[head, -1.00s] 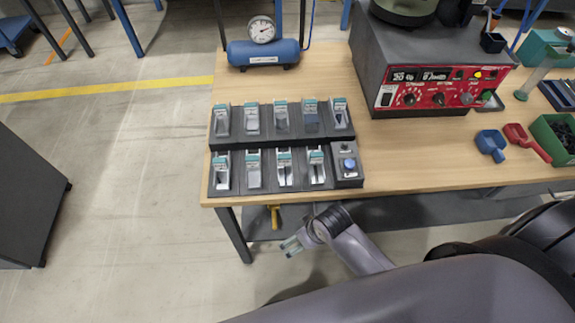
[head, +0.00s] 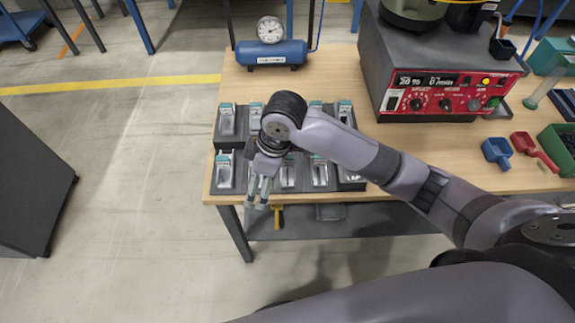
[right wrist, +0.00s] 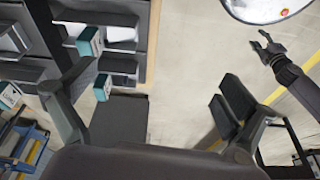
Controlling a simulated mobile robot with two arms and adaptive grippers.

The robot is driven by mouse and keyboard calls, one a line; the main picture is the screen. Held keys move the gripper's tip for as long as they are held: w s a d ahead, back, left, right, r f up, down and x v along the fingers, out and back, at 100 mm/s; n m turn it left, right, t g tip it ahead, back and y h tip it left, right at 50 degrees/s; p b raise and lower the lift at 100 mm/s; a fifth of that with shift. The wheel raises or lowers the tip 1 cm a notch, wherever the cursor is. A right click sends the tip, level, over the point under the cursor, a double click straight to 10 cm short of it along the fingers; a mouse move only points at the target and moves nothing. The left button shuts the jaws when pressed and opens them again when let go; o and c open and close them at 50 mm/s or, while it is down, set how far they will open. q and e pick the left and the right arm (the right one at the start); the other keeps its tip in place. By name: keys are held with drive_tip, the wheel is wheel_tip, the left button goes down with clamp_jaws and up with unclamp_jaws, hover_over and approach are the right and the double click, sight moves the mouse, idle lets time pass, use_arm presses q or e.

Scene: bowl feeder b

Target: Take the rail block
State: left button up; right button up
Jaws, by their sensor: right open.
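The dark two-row rack (head: 229,140) stands at the table's front left corner, with several teal-tagged slots holding grey and metallic pieces. I cannot tell which piece is the rail block; my right arm hides part of the rack. My right gripper (head: 256,203) is open and empty, fingers pointing down at the rack's front edge. In the right wrist view its fingers (right wrist: 155,88) are wide apart, with the rack (right wrist: 118,65) and teal tags at the left finger. My left gripper (right wrist: 264,45) shows only in that view, at upper right, fingers apart, away from the rack.
A blue air tank (head: 270,53) with a gauge stands behind the rack. A red-fronted control box (head: 440,93) stands to the right, with a blue scoop (head: 497,152) and red scoop (head: 535,150) before it. Open floor lies left of the table (head: 340,87).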

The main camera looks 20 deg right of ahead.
drive_tip(key=w+d+r+n+g+h, duration=0.1)
drive_tip(key=w+d+r+h, duration=0.2)
drive_tip(key=w+d+r, duration=0.5)
drive_tip(key=p, duration=0.2)
approach(285, 164)
drive_tip(key=f, duration=0.6)
drive_tip(key=shift+w+d+f, duration=0.25)
drive_tip(key=shift+d+f, duration=0.05)
drive_tip(key=shift+f, duration=0.1)
drive_tip(key=shift+w+a+f+p, duration=0.15)
drive_tip(key=shift+f+p, duration=0.15)
drive_tip(key=shift+f, duration=2.3)
drive_tip(key=shift+c, duration=0.5)
drive_tip(key=c, duration=1)
drive_tip(key=shift+r, duration=0.15)
